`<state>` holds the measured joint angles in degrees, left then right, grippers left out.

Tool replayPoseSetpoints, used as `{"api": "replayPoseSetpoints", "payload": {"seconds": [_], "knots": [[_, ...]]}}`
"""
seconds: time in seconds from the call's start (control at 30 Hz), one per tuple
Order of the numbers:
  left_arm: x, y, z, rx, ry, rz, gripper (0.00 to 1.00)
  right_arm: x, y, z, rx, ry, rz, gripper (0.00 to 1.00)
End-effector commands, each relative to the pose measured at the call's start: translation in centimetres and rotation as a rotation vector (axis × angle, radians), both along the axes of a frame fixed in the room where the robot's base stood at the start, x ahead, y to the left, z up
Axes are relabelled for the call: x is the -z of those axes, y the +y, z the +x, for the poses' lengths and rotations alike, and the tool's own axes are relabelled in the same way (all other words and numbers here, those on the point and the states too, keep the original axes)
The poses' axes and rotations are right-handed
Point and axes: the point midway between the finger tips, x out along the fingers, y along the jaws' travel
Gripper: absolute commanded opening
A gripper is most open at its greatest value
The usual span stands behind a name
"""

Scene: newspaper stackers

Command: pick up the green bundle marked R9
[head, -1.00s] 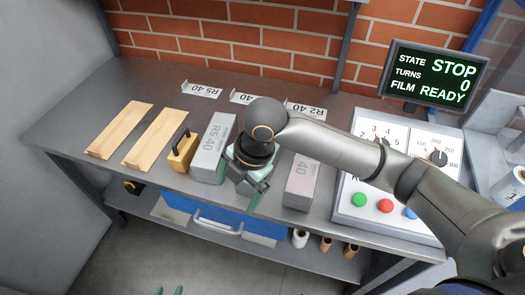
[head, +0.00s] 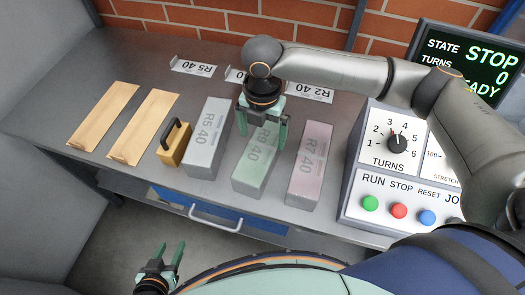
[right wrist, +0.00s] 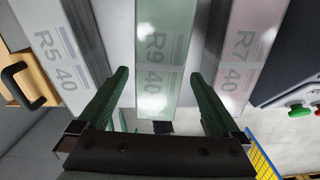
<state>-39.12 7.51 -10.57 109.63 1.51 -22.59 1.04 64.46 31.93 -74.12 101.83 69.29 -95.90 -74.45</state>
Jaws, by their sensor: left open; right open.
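The green bundle marked R9 40 (head: 258,165) stands on the metal bench between a grey bundle marked R5 40 (head: 206,140) and a pink bundle marked R7 40 (head: 311,165). My right gripper (head: 262,135) is open, with its fingers pointing down over the far part of the green bundle. In the right wrist view the green bundle (right wrist: 162,60) shows between the two open fingers, with nothing gripped. Whether the fingers reach down beside its sides I cannot tell. My left gripper (head: 170,258) is open and empty, low in front of the bench.
A yellow block with a black handle (head: 174,145) and two tan strips (head: 145,125) lie to the left. A control panel (head: 392,165) stands at the right. Label cards (head: 192,67) stand behind the bundles. Narrow gaps separate the bundles.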

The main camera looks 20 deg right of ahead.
Motion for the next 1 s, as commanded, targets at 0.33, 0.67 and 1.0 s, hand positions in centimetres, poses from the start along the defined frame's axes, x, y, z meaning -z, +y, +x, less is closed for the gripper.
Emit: {"api": "replayPoseSetpoints", "payload": {"seconds": [0.33, 0.67, 1.0], "knots": [[-0.1, 0.0, 0.1, 0.000, -0.002, 0.000, 0.50, 4.5, 0.0, -0.1, 0.001, 0.002, -0.001, 1.00], [-0.2, 0.0, 0.2, 0.000, -0.004, 0.001, 0.50, 5.3, 0.0, 0.0, -0.001, -0.001, 0.000, 1.00], [-0.2, 0.0, 0.2, 0.000, -0.005, 0.000, 0.50, 5.3, 0.0, 0.0, 0.000, -0.001, -0.001, 0.63]]}}
